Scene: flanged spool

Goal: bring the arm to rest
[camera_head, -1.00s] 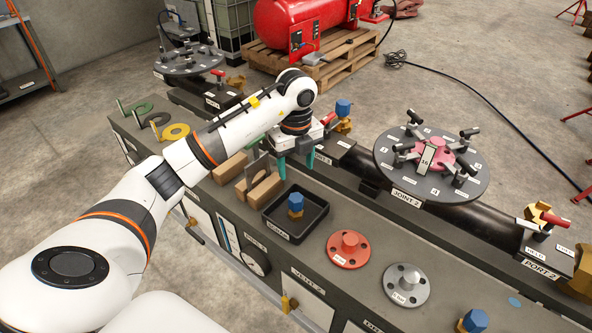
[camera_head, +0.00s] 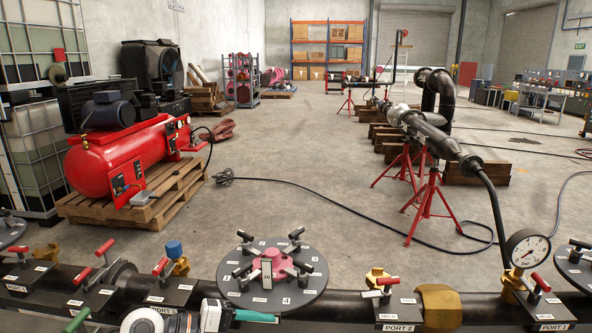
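My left gripper (camera_head: 262,316) shows at the bottom edge, with a teal finger pointing right. The rest of its fingers are cut off or hidden, so its opening cannot be told. My white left wrist (camera_head: 146,321) is beside it. The gripper is in front of the round grey flange plate (camera_head: 243,299), which carries a pink hub (camera_head: 282,262) and several black clamps. I see nothing held in the visible part. My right gripper is not in view.
A black pipe (camera_head: 345,306) runs along the bottom with red-handled valves, a blue-capped fitting (camera_head: 174,249) and a pressure gauge (camera_head: 527,248). A red compressor (camera_head: 118,160) stands on a pallet (camera_head: 150,204) at left. Red stands (camera_head: 427,207) carry piping at right. The middle floor is open.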

